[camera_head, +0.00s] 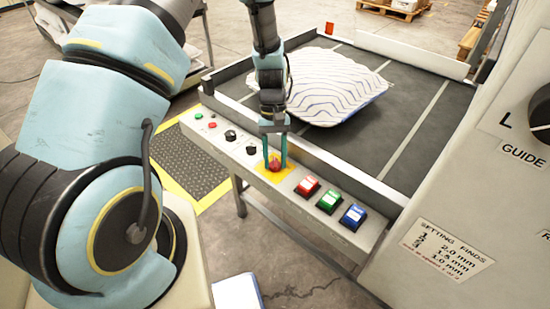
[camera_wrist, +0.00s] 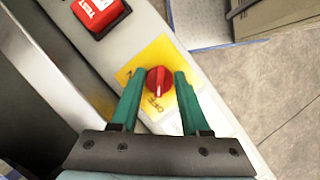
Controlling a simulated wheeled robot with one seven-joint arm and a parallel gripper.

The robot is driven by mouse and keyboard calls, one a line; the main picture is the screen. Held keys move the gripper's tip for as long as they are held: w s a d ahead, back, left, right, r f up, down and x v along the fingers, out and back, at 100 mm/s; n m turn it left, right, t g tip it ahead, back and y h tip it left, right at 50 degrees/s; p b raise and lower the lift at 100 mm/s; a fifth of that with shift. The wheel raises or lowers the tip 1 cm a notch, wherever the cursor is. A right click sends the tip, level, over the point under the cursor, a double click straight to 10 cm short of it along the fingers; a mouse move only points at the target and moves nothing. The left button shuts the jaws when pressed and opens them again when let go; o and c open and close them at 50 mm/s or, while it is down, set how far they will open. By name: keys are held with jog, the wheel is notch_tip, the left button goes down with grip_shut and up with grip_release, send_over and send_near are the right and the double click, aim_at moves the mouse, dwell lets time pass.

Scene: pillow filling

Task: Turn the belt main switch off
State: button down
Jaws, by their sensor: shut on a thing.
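The belt main switch (camera_head: 274,163) is a red rotary knob on a yellow plate, set on the pale control panel (camera_head: 294,187) along the belt's near edge. In the wrist view the knob (camera_wrist: 159,80) sits between the tips of my gripper (camera_wrist: 158,82), with "OFF" lettering on the plate just below it. The white mark on the knob points down toward that lettering. My gripper (camera_head: 275,158) reaches down from above, its two teal fingers closed around the knob. The knob's sides are partly hidden by the fingers.
Red (camera_head: 307,187), green (camera_head: 329,201) and blue (camera_head: 353,216) buttons lie to the right of the switch. Small black knobs (camera_head: 231,135) lie to its left. A striped pillow (camera_head: 335,85) rests on the dark belt behind. A machine cabinet (camera_head: 470,200) stands at right.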

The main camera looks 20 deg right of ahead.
jog(key=shift+w, duration=0.1)
jog(key=shift+c, duration=2)
grip_release()
jog(key=b+v, duration=0.2)
jog(key=v, duration=0.8)
jog(key=shift+r, duration=0.4)
jog(key=shift+w, duration=0.1)
